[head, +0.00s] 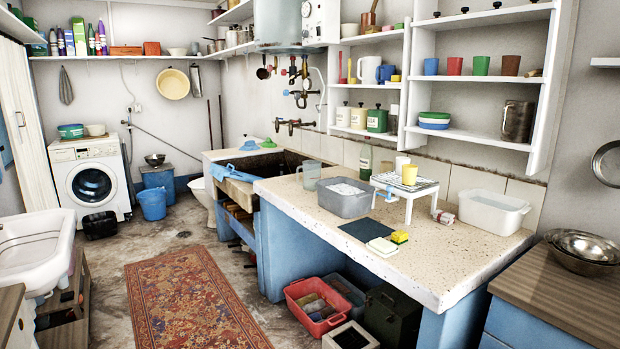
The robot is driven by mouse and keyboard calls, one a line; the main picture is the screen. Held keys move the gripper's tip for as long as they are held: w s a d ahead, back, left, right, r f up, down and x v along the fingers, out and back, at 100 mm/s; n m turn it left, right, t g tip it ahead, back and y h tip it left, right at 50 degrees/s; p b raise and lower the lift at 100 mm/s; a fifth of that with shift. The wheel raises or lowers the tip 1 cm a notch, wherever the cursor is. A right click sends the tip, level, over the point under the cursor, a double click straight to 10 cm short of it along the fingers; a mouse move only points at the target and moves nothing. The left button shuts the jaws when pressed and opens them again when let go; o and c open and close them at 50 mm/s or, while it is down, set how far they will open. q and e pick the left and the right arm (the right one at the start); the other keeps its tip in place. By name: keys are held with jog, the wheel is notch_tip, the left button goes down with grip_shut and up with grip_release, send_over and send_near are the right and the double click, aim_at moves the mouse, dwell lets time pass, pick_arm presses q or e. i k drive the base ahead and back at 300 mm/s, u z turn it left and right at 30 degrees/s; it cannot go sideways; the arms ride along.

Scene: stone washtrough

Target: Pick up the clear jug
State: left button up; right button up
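The clear jug (311,176) stands upright on the speckled stone counter (385,250), near its back left part beside the sink. It looks see-through, with a handle on its left side. Right of it is a grey basin (343,198) with white contents, which seems to stand close in front of the jug's right side. Neither of my grippers is in view.
A small white rack (420,186) with a yellow cup stands right of the basin. A translucent tub (495,212) is farther right. A dark mat (366,230) and a yellow sponge (399,237) lie near the front edge. A patterned rug (190,300) covers the floor.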

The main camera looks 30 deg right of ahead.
aim_at(311, 169)
jog(key=z, duration=0.45)
jog(key=k, duration=0.55)
jog(key=u, duration=0.05)
jog(key=i, duration=3.8)
jog(key=z, duration=0.9)
